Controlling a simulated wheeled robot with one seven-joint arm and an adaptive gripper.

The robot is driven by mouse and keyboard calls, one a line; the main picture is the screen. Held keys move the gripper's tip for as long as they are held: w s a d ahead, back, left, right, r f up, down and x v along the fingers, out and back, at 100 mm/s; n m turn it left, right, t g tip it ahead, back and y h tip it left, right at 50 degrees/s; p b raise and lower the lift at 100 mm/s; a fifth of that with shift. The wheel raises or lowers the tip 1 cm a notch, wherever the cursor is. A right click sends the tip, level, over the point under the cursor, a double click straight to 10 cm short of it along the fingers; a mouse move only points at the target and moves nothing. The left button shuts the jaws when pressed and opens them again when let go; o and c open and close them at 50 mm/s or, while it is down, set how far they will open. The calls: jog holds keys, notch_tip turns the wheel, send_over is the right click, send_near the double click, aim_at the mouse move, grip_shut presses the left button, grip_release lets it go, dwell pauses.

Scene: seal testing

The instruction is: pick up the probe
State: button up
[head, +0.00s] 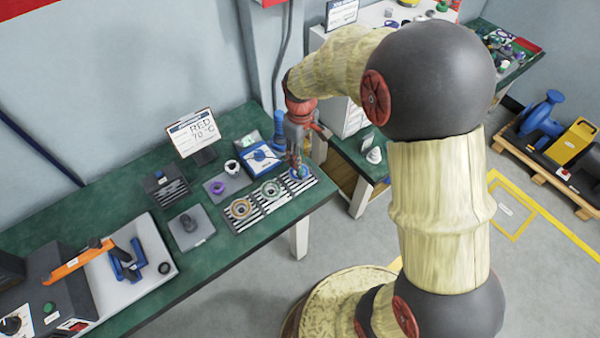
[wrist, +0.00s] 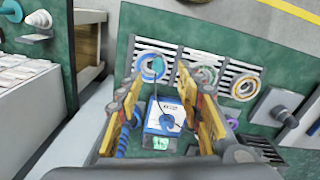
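A small teal piece with a dark thin lead, which looks like the probe (wrist: 157,63), is at the blue-and-white ring in the wrist view. Its lead runs to a blue-and-white meter (wrist: 153,135) with a lit green display and a round blue part on top. The meter also shows in the head view (head: 259,160). My gripper (wrist: 158,73) is open, its yellow-orange fingers apart on either side of the teal piece and lead. In the head view my gripper (head: 294,158) points down above the blue ring (head: 299,174) and partly hides this area. I see nothing held.
A green bench (head: 120,200) carries a striped rack (head: 262,213) with a tan ring (head: 240,208) and a pale green ring (head: 270,189). A sign (head: 193,132) stands behind. A grey plate (head: 192,231) and a lever press (head: 122,262) are at left. A gap separates the second bench.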

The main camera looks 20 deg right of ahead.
aim_at(301, 173)
jog(key=shift+w+f, duration=0.2)
jog(key=shift+f, duration=1)
jog(key=shift+s+f+b, duration=0.1)
jog(key=shift+f+b, duration=0.3)
jog(key=shift+f, duration=0.1)
notch_tip(301, 173, down, 4)
jog(key=shift+f+b, duration=0.15)
jog(key=shift+b, duration=0.55)
jog(key=shift+d, duration=0.1)
jog(key=shift+c, duration=0.3)
grip_shut()
